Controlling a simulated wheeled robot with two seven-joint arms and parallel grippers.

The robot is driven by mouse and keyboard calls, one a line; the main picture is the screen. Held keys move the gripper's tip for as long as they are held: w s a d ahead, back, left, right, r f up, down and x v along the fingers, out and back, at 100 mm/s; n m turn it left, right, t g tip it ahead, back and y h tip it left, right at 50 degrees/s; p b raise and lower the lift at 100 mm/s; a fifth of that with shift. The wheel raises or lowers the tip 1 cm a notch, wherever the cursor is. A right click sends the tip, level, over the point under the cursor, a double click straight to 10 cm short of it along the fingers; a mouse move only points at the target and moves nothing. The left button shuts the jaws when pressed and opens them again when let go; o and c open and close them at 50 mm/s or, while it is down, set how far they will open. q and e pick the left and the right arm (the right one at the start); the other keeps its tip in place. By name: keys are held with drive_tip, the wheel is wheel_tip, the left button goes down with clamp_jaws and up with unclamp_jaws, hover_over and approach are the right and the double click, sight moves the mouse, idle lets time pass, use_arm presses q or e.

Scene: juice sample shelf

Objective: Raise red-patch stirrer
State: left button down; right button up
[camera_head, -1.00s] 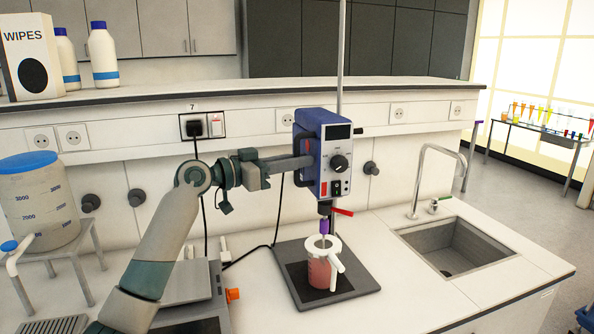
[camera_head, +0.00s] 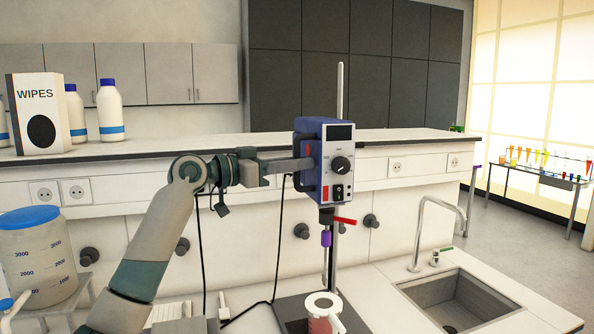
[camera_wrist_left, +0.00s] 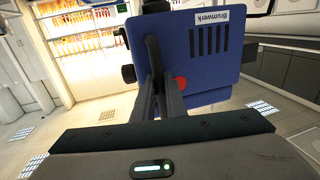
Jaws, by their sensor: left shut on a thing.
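The blue overhead stirrer (camera_head: 340,185) is mounted on a vertical pole (camera_head: 340,90) above the bench. It has a dark display, a knob and a red patch (camera_head: 308,150) on its left side. My left gripper (camera_head: 300,164) reaches in from the left, shut on the stirrer's side. In the left wrist view my fingers (camera_wrist_left: 167,92) meet the blue housing (camera_wrist_left: 215,50) beside a red patch (camera_wrist_left: 180,83). My right gripper is not in view.
A red lever (camera_head: 344,221) sticks out under the stirrer. The sink (camera_head: 460,300) and tap (camera_head: 418,230) are to the right. A large blue-lidded container (camera_head: 38,255) stands left. The raised shelf (camera_head: 230,142) runs behind, with a wipes box (camera_head: 37,110) and bottles.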

use_arm(q)
drive_tip(key=shift+a+r, duration=0.1)
drive_tip(key=shift+r, duration=0.4)
drive_tip(key=c, duration=2.1)
unclamp_jaws()
drive_tip(key=shift+f, duration=0.1)
drive_tip(key=shift+f, duration=0.15)
